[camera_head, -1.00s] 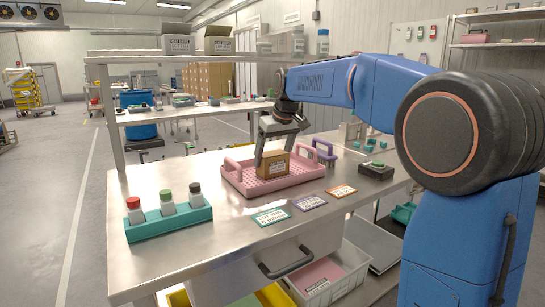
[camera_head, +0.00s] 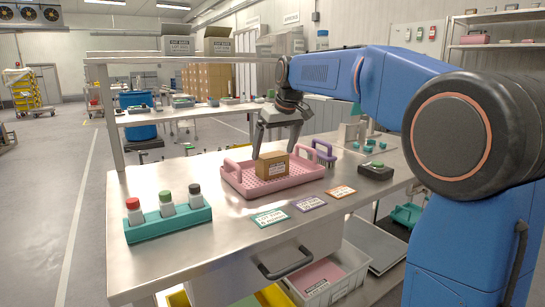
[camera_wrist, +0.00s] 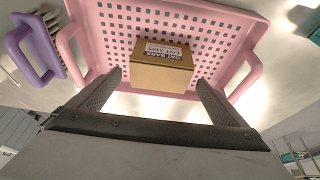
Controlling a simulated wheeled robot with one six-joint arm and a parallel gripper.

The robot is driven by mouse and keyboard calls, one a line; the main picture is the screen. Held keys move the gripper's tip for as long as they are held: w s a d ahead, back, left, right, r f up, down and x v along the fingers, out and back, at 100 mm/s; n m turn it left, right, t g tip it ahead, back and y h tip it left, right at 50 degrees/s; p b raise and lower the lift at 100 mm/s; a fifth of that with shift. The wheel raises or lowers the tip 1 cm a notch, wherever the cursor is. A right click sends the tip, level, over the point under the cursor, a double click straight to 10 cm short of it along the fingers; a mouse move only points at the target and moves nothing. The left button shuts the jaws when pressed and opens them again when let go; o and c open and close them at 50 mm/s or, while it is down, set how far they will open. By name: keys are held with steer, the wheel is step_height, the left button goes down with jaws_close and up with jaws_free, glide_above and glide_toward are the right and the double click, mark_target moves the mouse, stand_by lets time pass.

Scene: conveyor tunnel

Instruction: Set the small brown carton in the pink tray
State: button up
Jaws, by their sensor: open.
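The small brown carton (camera_head: 273,165) sits upright inside the pink tray (camera_head: 238,180) on the steel table. In the wrist view the carton (camera_wrist: 162,66), with a printed label, rests on the perforated floor of the tray (camera_wrist: 88,18). My gripper (camera_head: 278,146) is open above and behind the carton, its fingers spread and clear of it. In the wrist view the two fingers of my gripper (camera_wrist: 158,88) are apart, with the carton beyond and between them.
A teal rack (camera_head: 170,223) with several capped bottles stands at the table's left. Three label cards (camera_head: 310,203) lie in front of the tray. A purple-handled item (camera_head: 324,152) and a dark box with a green button (camera_head: 376,171) stand to the right.

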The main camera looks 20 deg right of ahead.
steer(key=v, duration=0.8)
steer(key=shift+r, duration=0.2)
steer(key=shift+s, duration=0.1)
